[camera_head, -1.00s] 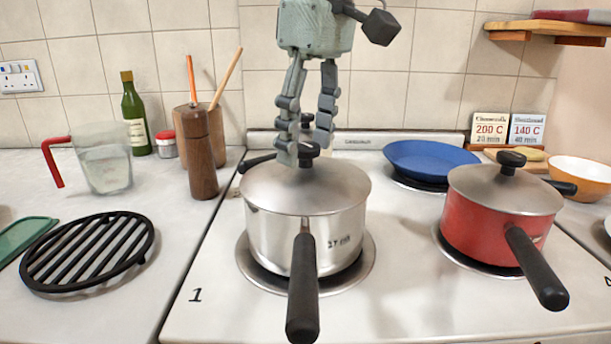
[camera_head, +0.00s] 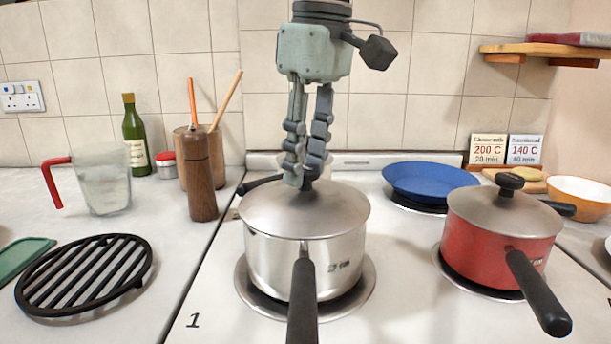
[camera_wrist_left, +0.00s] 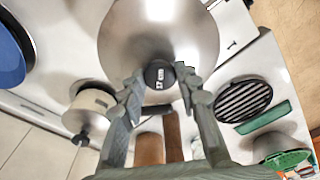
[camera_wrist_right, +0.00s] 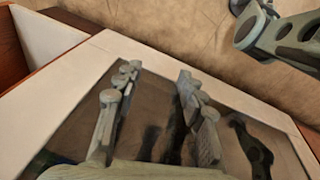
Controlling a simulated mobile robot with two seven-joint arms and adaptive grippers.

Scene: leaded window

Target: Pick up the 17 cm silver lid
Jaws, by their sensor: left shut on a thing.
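The silver lid (camera_head: 305,209) with a black knob sits on a steel saucepan (camera_head: 300,265) at the front-left burner. The pan's side bears a small printed mark, partly legible. My left gripper (camera_head: 304,178) comes down from above, its fingers shut on the lid's knob, which they mostly hide in the head view. The left wrist view shows the knob (camera_wrist_left: 159,74), with a small white label, between the fingertips, and the shiny lid (camera_wrist_left: 160,30) beyond it. The lid appears level on the pan rim. My right gripper (camera_wrist_right: 157,72) shows only in its own wrist view, fingers apart and empty.
A red saucepan (camera_head: 500,240) with its own silver lid (camera_head: 505,205) stands to the right. A blue plate (camera_head: 430,178) lies behind it. A pepper mill (camera_head: 198,180), jug (camera_head: 105,183) and black grate (camera_head: 85,275) are on the left. The pan's handle (camera_head: 303,300) points forward.

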